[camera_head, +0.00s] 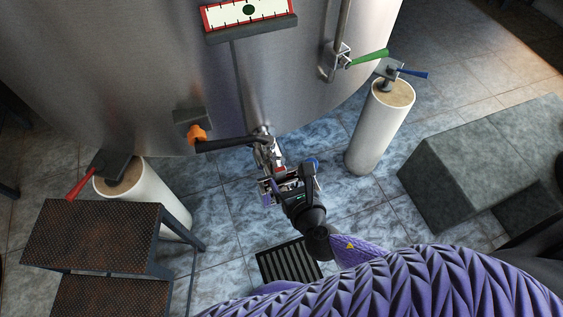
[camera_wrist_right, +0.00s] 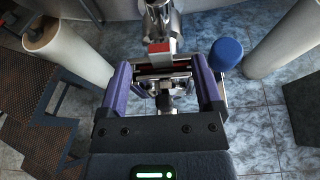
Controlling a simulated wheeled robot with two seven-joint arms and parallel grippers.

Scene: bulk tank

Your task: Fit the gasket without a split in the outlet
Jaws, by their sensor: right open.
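The steel outlet (camera_head: 262,133) comes out low on the front of the tank, and its pipe also shows at the top of the wrist view (camera_wrist_right: 160,22). My right gripper (camera_head: 272,180) is just below and in front of it. In the wrist view its purple fingers (camera_wrist_right: 163,78) are spread wide. A small metal fitting with red and dark parts (camera_wrist_right: 158,66) shows between and beyond the fingers; I cannot tell whether they touch it. No gasket can be made out clearly, split or whole. My left gripper is not in view.
A blue cap (camera_wrist_right: 227,52) is right of my fingers. White columns (camera_head: 379,125) stand under the tank (camera_head: 150,70). A rusty step stand (camera_head: 92,236) is left, a grey block (camera_head: 455,185) right, a floor drain (camera_head: 289,263) below.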

